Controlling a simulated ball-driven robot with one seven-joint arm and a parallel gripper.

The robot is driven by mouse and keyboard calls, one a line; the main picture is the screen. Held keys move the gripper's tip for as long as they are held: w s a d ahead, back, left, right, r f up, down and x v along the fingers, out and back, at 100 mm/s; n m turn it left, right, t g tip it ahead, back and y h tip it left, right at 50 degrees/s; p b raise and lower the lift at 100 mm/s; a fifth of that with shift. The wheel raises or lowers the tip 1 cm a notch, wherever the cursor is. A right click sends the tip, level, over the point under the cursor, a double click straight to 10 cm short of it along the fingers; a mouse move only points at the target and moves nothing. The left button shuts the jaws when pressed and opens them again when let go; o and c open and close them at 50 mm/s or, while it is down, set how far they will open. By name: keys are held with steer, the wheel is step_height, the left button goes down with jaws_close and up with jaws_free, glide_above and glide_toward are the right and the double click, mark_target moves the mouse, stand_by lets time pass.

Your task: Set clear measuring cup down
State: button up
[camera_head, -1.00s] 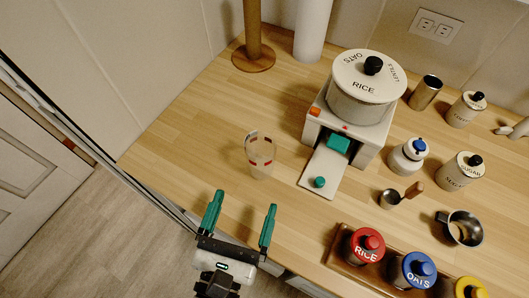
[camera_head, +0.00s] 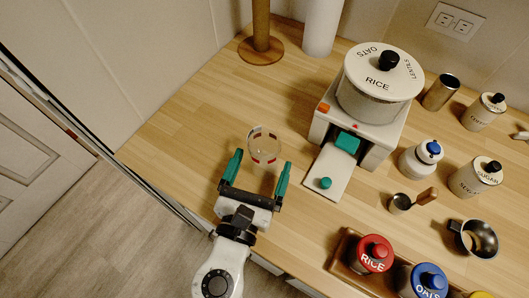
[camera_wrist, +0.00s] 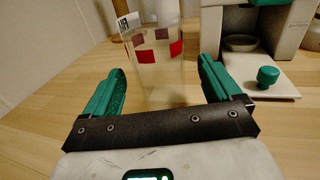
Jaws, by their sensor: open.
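The clear measuring cup (camera_head: 264,148) stands upright on the wooden counter, left of the white dispenser. It is see-through, with red marks around its upper part. In the wrist view the cup (camera_wrist: 158,62) stands straight ahead, with its lower part between the fingers. My gripper (camera_head: 262,163) is open, its teal fingers (camera_wrist: 161,68) pointing at the cup, one to each side. Gaps show between the cup and both fingers in the wrist view. Nothing is held.
The white dispenser (camera_head: 345,182) with its tray and teal knob stands close on the right. A red-lidded jar (camera_head: 374,253) and blue-lidded jar (camera_head: 428,280) sit in a wooden holder at the front. A wooden post (camera_head: 261,45) stands behind. Counter left of the cup is clear.

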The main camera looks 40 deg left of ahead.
mark_target(260, 168)
steer(key=shift+x, duration=1.55)
steer(key=c, duration=1.1)
steer(key=shift+c, duration=0.2)
